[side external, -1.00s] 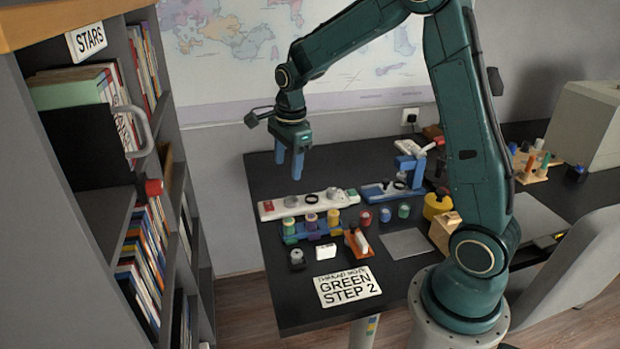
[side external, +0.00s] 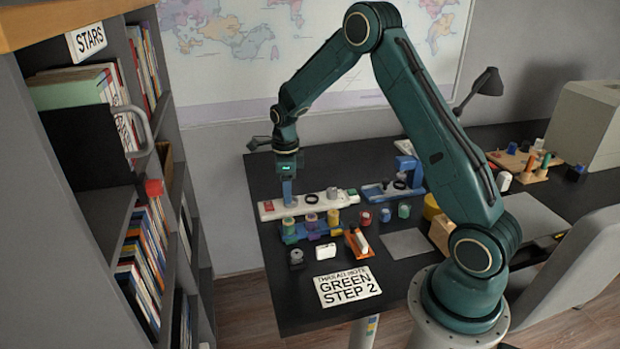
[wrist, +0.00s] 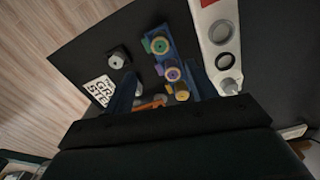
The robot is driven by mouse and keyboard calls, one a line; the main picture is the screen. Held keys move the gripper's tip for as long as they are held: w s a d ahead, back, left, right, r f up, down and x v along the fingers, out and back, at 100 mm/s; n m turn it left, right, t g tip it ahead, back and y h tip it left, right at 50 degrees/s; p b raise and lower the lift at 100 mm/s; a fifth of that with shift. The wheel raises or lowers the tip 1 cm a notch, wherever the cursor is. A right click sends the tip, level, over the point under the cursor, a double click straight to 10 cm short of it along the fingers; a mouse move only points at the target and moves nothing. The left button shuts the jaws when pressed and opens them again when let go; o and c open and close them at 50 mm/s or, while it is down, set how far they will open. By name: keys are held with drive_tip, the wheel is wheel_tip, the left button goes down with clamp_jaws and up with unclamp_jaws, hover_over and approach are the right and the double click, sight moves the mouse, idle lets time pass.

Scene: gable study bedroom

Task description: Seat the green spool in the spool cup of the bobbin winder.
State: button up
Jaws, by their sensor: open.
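A green spool (side external: 289,227) sits at the left end of a blue rack (side external: 301,238), beside a purple and a yellow spool. It also shows in the wrist view (wrist: 158,45). A second, teal-green spool (side external: 404,211) stands apart on the right. A long white device (side external: 348,197) with a red switch, a grey ring and a black ring lies behind the rack. A blue-based device (side external: 374,191) with a black ring stands farther right. I cannot tell which is the bobbin winder. My gripper (side external: 288,202) is open and empty, pointing down above the rack's left end.
A note card reading "GREEN STEP 2" (side external: 347,287) lies at the front. A grey spool-like piece (side external: 296,257), a white block (side external: 325,253), an orange holder (side external: 358,243) and red and blue spools stand nearby. A bookshelf (side external: 115,225) rises at the left.

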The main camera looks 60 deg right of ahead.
sight(288, 220)
wheel_tip(288, 220, down, 7)
drive_tip(key=shift+f, duration=0.15)
idle(0.4)
drive_tip(key=shift+f, duration=2.55)
drive_tip(key=c, duration=1.1)
drive_tip(key=shift+w+r, duration=0.1)
wheel_tip(288, 220, up, 20)
drive_tip(key=shift+f, duration=0.1)
